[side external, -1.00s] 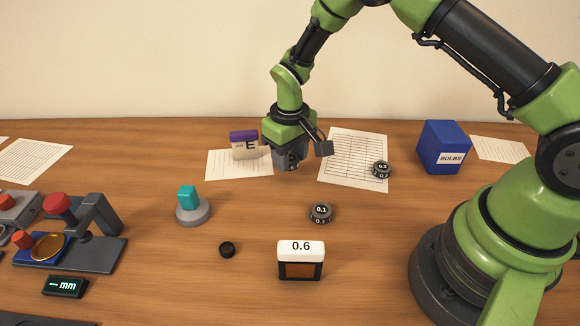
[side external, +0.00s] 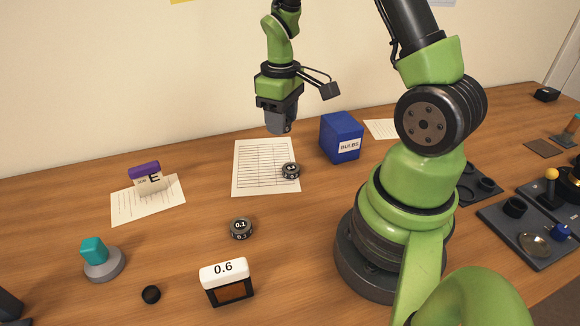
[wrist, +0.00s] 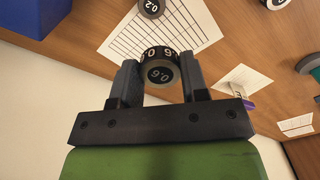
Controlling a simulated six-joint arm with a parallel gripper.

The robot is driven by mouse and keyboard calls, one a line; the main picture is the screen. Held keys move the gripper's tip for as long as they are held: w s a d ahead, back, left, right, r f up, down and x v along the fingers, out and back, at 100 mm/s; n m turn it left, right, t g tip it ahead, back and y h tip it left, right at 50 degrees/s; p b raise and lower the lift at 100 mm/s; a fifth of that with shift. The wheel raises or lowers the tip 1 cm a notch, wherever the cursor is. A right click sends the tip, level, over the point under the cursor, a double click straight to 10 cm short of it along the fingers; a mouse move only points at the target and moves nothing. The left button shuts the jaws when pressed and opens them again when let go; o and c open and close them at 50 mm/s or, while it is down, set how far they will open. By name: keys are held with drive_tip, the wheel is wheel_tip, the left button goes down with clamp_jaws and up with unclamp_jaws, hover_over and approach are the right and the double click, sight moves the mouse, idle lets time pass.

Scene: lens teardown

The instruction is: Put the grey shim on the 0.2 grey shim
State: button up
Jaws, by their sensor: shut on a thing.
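My gripper (side external: 280,128) is shut on a round grey shim (wrist: 160,72) with a dark band marked 0.6. In the wrist view the shim sits between the two fingertips. In the side view my gripper is in the air above the back of a printed sheet, and the held shim is hard to make out. The 0.2 grey shim (side external: 291,170) lies flat on that sheet, in front of and below my gripper. It also shows at the top edge of the wrist view (wrist: 152,7), partly cut off and apart from the held shim.
The printed sheet (side external: 255,165) lies under the 0.2 shim. A blue BULBS box (side external: 341,138) stands right of my gripper. A 0.1 shim (side external: 241,228), a white-topped 0.6 box (side external: 228,283) and a teal-topped grey piece (side external: 102,262) stand further forward. The sheet is otherwise clear.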

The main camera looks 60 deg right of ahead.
sight(291, 167)
drive_tip(key=f, duration=0.1)
drive_tip(key=s+f, duration=0.1)
drive_tip(key=f, duration=0.1)
drive_tip(key=d+f, duration=0.1)
drive_tip(key=f, duration=0.1)
drive_tip(key=shift+s+f, duration=0.1)
drive_tip(key=shift+s, duration=0.3)
drive_tip(key=shift+w+f, duration=0.1)
drive_tip(key=shift+f, duration=2.25)
drive_tip(key=o, duration=0.9)
drive_tip(key=shift+f, duration=0.15)
